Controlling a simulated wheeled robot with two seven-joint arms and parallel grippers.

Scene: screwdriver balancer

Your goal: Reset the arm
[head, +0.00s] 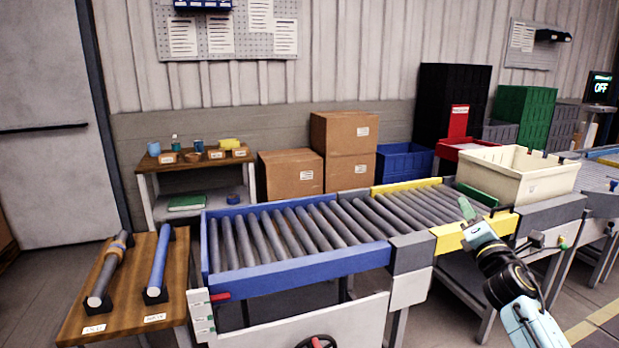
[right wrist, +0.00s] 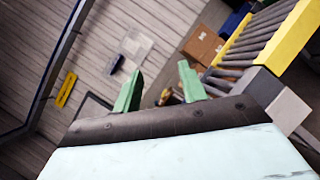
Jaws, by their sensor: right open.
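My right gripper (head: 468,212) is raised at the right in the head view, in front of the yellow-edged roller section (head: 448,238). In the right wrist view its two green fingers (right wrist: 162,88) stand apart with nothing between them. The gripper is open and empty. My right arm comes in from the lower right. My left gripper does not show in either view.
A cream crate (head: 478,181) stands on the conveyor's right part, close behind my right gripper. A blue-edged roller section (head: 300,275) lies to the left. A wooden table (head: 128,310) holds a dark roller (head: 107,270) and a blue roller (head: 159,262). Cardboard boxes (head: 290,175) stand behind.

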